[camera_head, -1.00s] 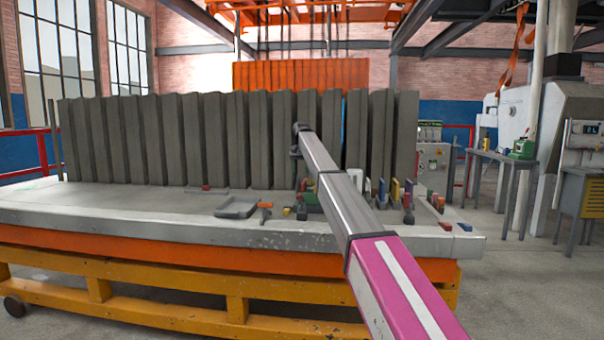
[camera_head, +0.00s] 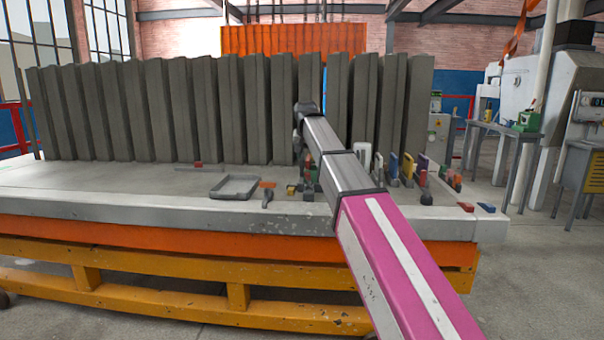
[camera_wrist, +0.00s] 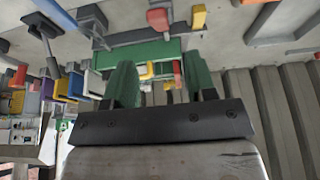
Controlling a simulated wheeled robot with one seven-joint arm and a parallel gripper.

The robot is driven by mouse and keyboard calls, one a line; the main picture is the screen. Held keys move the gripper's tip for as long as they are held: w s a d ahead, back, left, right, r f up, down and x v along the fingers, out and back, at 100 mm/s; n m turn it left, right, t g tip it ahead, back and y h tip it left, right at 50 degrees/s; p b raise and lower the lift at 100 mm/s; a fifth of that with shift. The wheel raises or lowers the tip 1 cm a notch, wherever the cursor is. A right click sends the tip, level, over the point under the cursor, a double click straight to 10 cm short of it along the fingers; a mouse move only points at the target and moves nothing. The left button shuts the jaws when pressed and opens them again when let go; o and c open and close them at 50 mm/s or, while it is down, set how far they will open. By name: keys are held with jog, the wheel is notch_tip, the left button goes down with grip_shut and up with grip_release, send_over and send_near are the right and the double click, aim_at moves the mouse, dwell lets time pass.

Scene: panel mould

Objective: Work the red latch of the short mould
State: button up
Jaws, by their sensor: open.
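My gripper (camera_wrist: 161,82) is open in the wrist view, its two green fingers apart with no object held between them. Past the fingers is a green mould-like part (camera_wrist: 138,55). A small red piece (camera_wrist: 177,73) shows beside the right finger, and a larger red piece (camera_wrist: 158,19) sits on a grey part farther off. I cannot tell which red piece is the short mould's latch. In the head view my arm hides much of this area. A red piece (camera_head: 198,165) also lies on a flat strip near the panels.
The grey table (camera_head: 110,190) carries a row of tall ribbed panels (camera_head: 170,110) along its back. A shallow grey tray (camera_head: 233,188) and an orange-headed tool (camera_head: 267,190) lie left of my arm. Coloured upright parts (camera_head: 408,168) crowd the right side. The table's left is mostly clear.

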aim_at(308, 175)
jog(key=x, duration=1)
jog(key=shift+w+f, duration=0.2)
jog(key=shift+f, duration=0.15)
grip_shut()
